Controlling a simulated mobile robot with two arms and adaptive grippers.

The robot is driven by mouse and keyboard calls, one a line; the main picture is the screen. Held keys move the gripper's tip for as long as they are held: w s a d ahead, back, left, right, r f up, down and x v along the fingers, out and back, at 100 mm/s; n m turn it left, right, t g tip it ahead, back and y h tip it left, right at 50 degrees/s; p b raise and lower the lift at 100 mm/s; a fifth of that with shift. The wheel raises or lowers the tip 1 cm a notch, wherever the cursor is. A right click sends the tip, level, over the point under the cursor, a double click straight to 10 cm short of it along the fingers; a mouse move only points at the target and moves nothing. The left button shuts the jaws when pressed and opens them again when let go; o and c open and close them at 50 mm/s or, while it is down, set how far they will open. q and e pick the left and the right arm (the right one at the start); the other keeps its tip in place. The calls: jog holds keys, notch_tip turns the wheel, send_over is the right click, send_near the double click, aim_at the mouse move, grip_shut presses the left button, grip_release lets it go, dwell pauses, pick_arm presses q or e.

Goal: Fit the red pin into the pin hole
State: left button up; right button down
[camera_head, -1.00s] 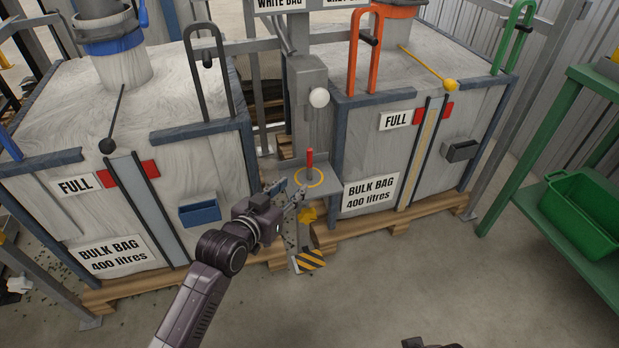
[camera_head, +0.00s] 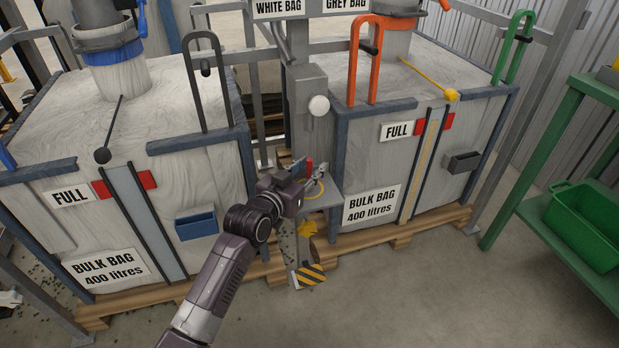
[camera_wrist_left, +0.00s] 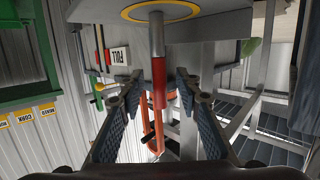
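The red pin (camera_head: 309,164) stands upright on a small grey shelf (camera_head: 328,201) on the post between the two bulk bags. In the left wrist view, which is upside down, the pin (camera_wrist_left: 159,82) has a red grip and a bare grey shaft meeting the plate inside a yellow ring (camera_wrist_left: 188,12). The pin hole itself is hidden. My left gripper (camera_head: 309,172) is at the pin, partly covering it. In the wrist view its fingers (camera_wrist_left: 157,90) are open on either side of the red part, with gaps showing. My right gripper is out of view.
Bulk bags with FULL signs (camera_head: 397,131) stand left and right of the post. A white ball knob (camera_head: 319,106) is on the post above the shelf. A yellow-black striped foot (camera_head: 310,275) is below. A green rack (camera_head: 545,160) with a green bin stands at right.

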pick_arm(q)
grip_shut()
dwell(0.4)
